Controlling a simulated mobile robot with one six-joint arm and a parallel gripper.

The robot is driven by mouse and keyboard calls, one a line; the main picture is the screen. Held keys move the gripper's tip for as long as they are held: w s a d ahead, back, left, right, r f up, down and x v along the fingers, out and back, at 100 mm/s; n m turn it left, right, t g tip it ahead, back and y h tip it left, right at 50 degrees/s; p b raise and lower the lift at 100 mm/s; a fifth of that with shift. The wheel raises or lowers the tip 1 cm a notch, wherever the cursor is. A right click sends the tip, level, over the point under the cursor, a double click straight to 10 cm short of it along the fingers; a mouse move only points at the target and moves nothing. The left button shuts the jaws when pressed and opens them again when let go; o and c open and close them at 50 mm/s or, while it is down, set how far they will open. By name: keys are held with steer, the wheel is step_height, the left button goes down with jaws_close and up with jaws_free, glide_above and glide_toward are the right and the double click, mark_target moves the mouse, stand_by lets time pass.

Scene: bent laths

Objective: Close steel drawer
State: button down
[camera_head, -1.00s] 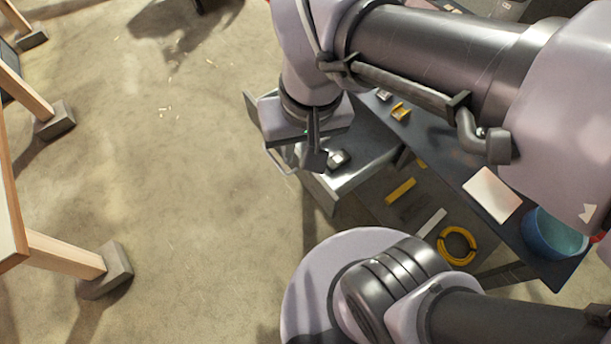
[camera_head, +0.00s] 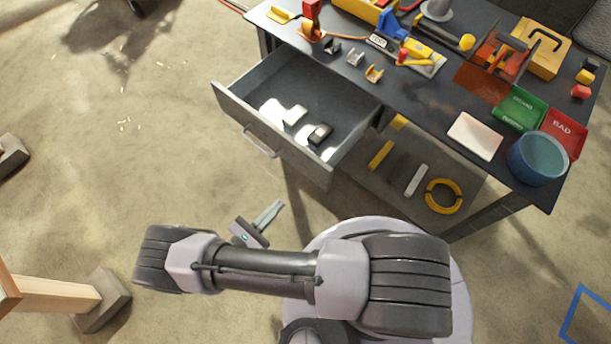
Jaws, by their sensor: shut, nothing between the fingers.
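The steel drawer (camera_head: 272,146) is pulled out from the left part of the dark workbench. Its front panel faces the lower left and carries a bar handle (camera_head: 260,143). A pale metal piece (camera_head: 294,115) and a darker grey piece (camera_head: 319,134) lie inside it. My gripper (camera_head: 275,207) is shut and empty. In the picture it is below the drawer front, apart from the drawer and its handle.
The workbench top (camera_head: 425,100) holds tools, a yellow case (camera_head: 540,48), red and green trays and a blue bucket (camera_head: 537,158). A lower shelf holds a yellow coil (camera_head: 444,196). Wooden legs (camera_head: 50,287) stand at lower left.

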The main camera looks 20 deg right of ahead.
mark_target(311, 171)
steer(key=b+x, duration=0.1)
steer(key=x, duration=1.1)
steer(key=shift+w+d, duration=0.1)
steer(key=shift+d, duration=0.05)
steer(key=shift+d, duration=0.1)
